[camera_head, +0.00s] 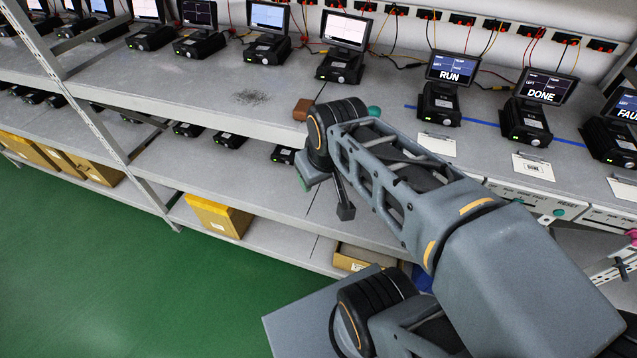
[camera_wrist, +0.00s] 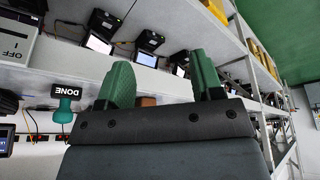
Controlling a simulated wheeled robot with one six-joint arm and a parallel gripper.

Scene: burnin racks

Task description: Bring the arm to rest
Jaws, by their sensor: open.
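My arm reaches from the lower right over the bench in the camera_head view, bent at its joints. My gripper (camera_head: 325,195) hangs past the front edge of the upper shelf. Its dark finger and a bit of green show there. In the wrist view my gripper (camera_wrist: 160,62) has its two green fingers spread apart, with nothing held between them. The upper shelf (camera_head: 215,100) lies behind it. My arm hides part of the bench.
A brown block (camera_head: 303,109) and a teal knob (camera_head: 375,111) stand near my arm. Units with screens reading RUN (camera_head: 457,69) and DONE (camera_head: 545,87) stand at the right. A yellow box (camera_head: 218,215) sits on the lower shelf. Green floor (camera_head: 80,270) is clear at left.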

